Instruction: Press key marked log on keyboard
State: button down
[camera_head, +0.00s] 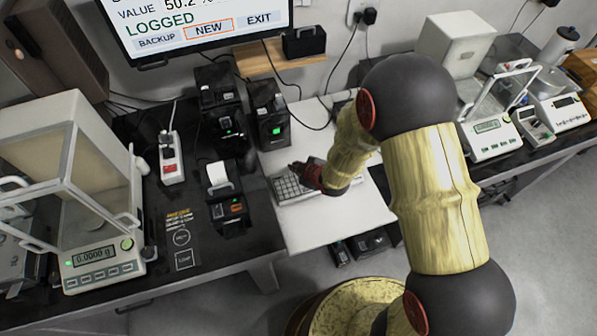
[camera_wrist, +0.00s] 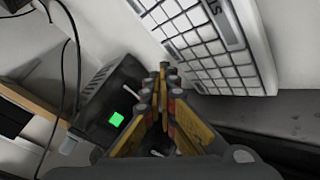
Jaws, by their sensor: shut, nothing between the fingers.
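The keyboard (camera_head: 290,188) is grey-white and lies on the white board in the head view, partly hidden by my arm. In the wrist view the keyboard (camera_wrist: 205,45) fills the upper right, with rows of pale keys and one wider key bearing partly visible letters. I cannot read a key marked log. My gripper (camera_head: 300,168) is at the keyboard's upper edge in the head view. In the wrist view my gripper (camera_wrist: 164,75) is shut and empty, its tips beside the keyboard's edge. Whether it touches a key I cannot tell.
A monitor (camera_head: 200,22) above reads LOGGED, with BACKUP, NEW and EXIT. A black device (camera_head: 268,115) with a green light stands just behind the keyboard; it is close left of my fingers in the wrist view (camera_wrist: 95,105). Glass-sided balances (camera_head: 75,195) stand on both side tables.

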jog(key=shift+r+p, duration=1.4)
jog(key=shift+r, duration=0.95)
jog(key=s+d+f+m+g, duration=0.1)
jog(key=s, duration=0.1)
jog(key=s+d+f+m+g+h, duration=0.1)
jog(key=s+d+f, duration=0.1)
jog(key=s+d+f+m+g+h, duration=0.1)
jog(key=s+f, duration=0.1)
jog(key=shift+d, duration=0.15)
jog(key=s+d+r+m, duration=0.4)
jog(key=s+r, duration=0.3)
jog(key=r, duration=0.5)
jog(key=s+d+r+m+h, duration=0.1)
jog(key=s+d+r+m, duration=0.2)
jog(key=s+r, duration=0.4)
jog(key=s+d+r+m+h, duration=0.1)
jog(key=s+d+r+m, duration=0.3)
jog(key=r, duration=1.5)
jog(key=s+d, duration=0.1)
jog(key=s, duration=0.2)
jog(key=shift+d+m, duration=0.3)
jog(key=shift+d, duration=0.1)
